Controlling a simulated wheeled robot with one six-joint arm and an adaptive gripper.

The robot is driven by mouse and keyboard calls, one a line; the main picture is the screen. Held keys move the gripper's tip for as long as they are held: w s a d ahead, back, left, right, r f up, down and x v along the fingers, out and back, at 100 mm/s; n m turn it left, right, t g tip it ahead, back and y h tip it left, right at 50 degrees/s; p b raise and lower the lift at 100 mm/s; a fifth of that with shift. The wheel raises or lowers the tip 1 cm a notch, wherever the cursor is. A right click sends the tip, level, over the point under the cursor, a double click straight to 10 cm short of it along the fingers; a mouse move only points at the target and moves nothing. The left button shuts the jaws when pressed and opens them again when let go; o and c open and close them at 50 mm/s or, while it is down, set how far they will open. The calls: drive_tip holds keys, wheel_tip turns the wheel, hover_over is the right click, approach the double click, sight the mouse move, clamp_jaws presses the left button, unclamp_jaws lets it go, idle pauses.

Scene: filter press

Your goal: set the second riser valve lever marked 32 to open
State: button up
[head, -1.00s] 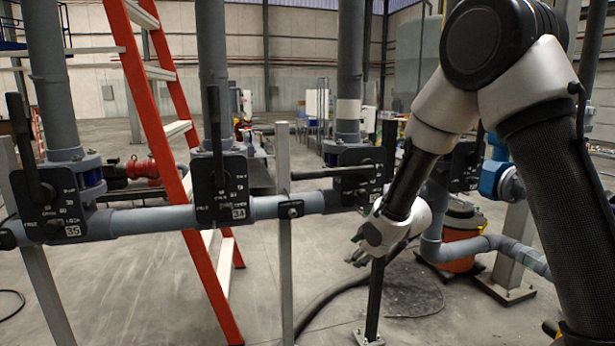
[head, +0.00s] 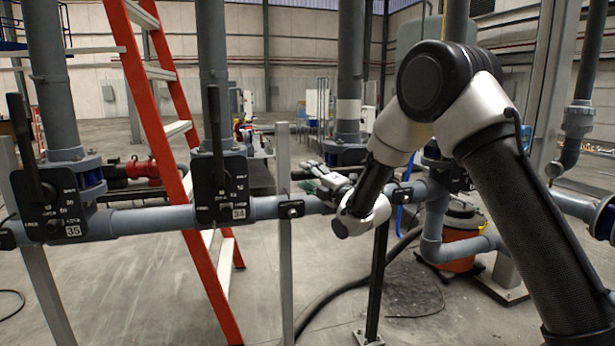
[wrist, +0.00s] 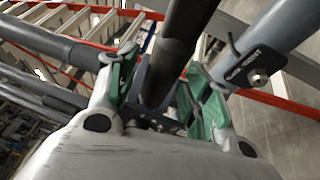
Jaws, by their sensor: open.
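My gripper (head: 320,178) is open at the third valve from the left, whose plate it largely hides in the head view. In the wrist view my gripper (wrist: 160,82) has its two green-padded fingers spread on either side of a thick dark bar (wrist: 178,45), probably a valve lever. I cannot tell whether the pads touch it. A fourth valve (head: 452,172) stands farther right, partly behind my arm. No mark 32 can be read on either valve. The valves marked 34 (head: 222,190) and 35 (head: 55,203) have upright black levers.
An orange ladder (head: 160,125) stands behind the pipework at left. A grey horizontal pipe (head: 150,220) links the valves, held by posts (head: 285,240). An orange-and-black drum (head: 462,240) and a dark hose lie behind. The floor at front left is clear.

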drive_tip(key=shift+w+a, duration=0.35)
drive_tip(key=shift+w, duration=0.05)
clamp_jaws()
drive_tip(key=shift+r, duration=0.1)
